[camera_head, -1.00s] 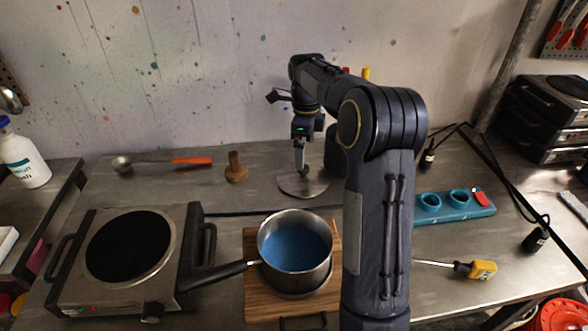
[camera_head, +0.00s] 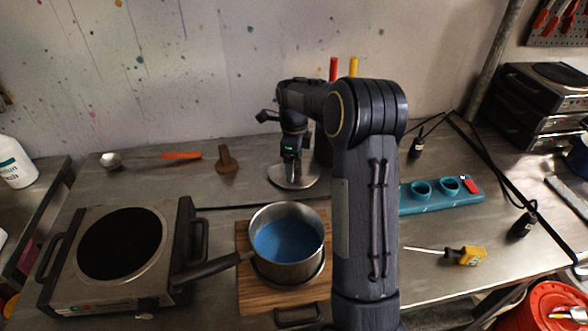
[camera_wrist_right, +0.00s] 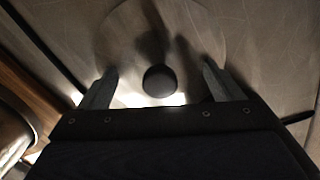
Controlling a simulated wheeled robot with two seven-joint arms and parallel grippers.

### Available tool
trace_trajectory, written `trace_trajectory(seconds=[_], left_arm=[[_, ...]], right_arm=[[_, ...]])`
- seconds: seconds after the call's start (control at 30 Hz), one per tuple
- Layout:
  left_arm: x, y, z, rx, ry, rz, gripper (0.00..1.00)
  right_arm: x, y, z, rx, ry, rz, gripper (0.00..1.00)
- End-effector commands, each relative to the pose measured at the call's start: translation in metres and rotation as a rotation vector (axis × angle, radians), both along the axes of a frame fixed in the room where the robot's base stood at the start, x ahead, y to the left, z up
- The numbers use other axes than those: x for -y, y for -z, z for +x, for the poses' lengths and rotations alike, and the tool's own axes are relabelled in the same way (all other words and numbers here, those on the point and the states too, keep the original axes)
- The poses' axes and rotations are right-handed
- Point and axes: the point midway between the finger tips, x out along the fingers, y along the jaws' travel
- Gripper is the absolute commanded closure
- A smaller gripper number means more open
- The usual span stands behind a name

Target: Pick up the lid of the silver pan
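The silver pan (camera_head: 286,255) holds blue liquid and sits without a lid on a wooden board. Its lid, a flat round metal disc (camera_head: 309,180), lies on the table behind the board, and its dark round knob (camera_wrist_right: 160,81) shows in the right wrist view. My right gripper (camera_head: 291,180) points down over the lid. In the right wrist view its two fingers (camera_wrist_right: 158,88) are apart, one on each side of the knob, with gaps between. The knob is mostly hidden in the head view. My left gripper is not in view.
A hot plate (camera_head: 178,215) stands left of the board (camera_head: 245,290). A wooden pestle-like tool (camera_head: 227,160) and an orange-handled ladle (camera_head: 180,155) lie left of the lid. A teal holder (camera_head: 440,204) and a yellow-handled screwdriver (camera_head: 467,256) are at right.

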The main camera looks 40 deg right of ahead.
Motion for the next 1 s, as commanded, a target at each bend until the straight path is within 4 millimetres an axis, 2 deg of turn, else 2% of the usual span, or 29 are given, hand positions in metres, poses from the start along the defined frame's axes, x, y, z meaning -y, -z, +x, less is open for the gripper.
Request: trace_trajectory(seconds=[0.07,0.6,0.87,1.0], left_arm=[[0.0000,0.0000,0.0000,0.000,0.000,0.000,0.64],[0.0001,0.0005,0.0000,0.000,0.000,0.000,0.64],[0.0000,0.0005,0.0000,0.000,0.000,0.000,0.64],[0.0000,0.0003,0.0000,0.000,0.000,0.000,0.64]], right_arm=[[0.0000,-0.0002,0.0000,0.000,0.000,0.000,0.25],[-0.0001,0.0023,-0.0010,-0.005,0.000,0.001,0.95],[-0.0004,0.0027,-0.0014,-0.008,0.000,0.002,0.97],[-0.0003,-0.0033,-0.0012,-0.008,0.000,0.002,0.97]])
